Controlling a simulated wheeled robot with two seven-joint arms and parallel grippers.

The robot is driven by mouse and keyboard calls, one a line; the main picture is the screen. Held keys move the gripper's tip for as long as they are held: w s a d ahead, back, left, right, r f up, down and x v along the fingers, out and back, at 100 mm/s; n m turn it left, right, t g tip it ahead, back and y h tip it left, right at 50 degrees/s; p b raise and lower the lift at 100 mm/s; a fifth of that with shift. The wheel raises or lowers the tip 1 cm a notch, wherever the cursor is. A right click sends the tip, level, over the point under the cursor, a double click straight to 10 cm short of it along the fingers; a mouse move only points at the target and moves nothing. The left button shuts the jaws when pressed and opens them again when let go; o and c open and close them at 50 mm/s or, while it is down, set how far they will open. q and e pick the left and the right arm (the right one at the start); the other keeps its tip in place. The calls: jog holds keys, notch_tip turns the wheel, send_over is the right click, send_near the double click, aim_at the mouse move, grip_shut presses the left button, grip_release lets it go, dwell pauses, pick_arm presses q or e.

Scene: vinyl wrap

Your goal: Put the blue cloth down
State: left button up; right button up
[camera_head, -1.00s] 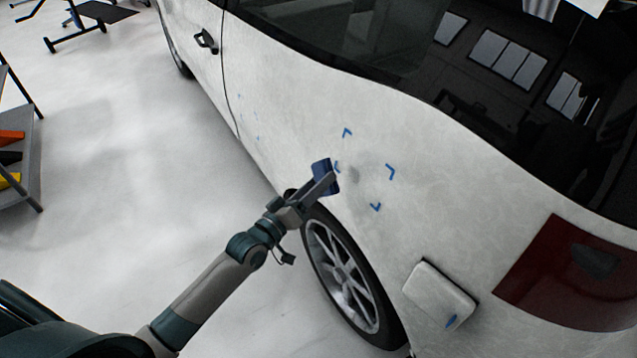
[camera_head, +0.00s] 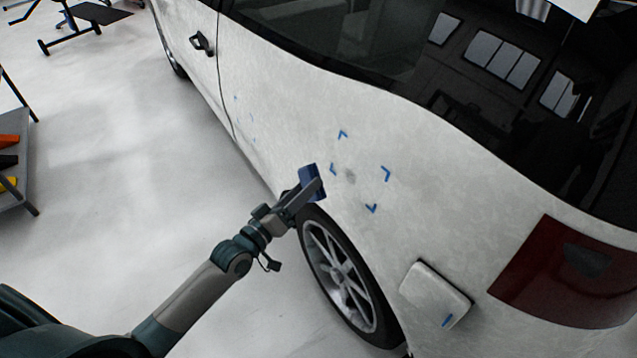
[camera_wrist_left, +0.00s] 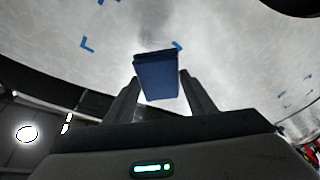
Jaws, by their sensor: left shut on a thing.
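The blue cloth (camera_head: 309,182) is a small dark blue folded block in my left gripper (camera_head: 308,190), close to the white car's side above the rear wheel. In the left wrist view the cloth (camera_wrist_left: 157,76) sits between the two fingers of the left gripper (camera_wrist_left: 160,92), which is shut on it. Blue corner marks (camera_head: 342,134) surround a grey smudge (camera_head: 350,177) on the car panel, just right of the cloth. I cannot tell whether the cloth touches the panel. My right gripper is not in view.
The white car (camera_head: 290,110) fills the middle and right, with its rear wheel (camera_head: 345,275) below my gripper. A shelf cart (camera_head: 18,185) with coloured items stands at the left edge. The floor (camera_head: 120,140) between cart and car is clear.

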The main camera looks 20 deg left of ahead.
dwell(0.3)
pick_arm(q)
jog(key=shift+n, duration=0.3)
jog(key=s+d, duration=0.1)
jog(key=s+d+r, duration=0.1)
jog(key=s, duration=0.1)
jog(key=s+d+r, duration=0.1)
jog(key=d, duration=0.1)
jog(key=shift+s+d+r, duration=0.1)
jog(key=shift+s+r, duration=0.05)
jog(key=shift+r, duration=0.1)
jog(key=s+a+r+n+t+y, duration=0.1)
jog(key=s+a+r+n+y, duration=0.1)
jog(key=s+r+y, duration=0.4)
jog(key=s+r+n, duration=0.1)
jog(key=s+r, duration=0.1)
jog(key=s, duration=0.2)
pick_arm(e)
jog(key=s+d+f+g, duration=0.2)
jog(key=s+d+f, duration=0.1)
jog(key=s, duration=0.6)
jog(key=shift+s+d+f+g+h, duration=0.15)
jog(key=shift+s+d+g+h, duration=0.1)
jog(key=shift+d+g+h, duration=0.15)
pick_arm(q)
jog(key=shift+s+d, duration=0.1)
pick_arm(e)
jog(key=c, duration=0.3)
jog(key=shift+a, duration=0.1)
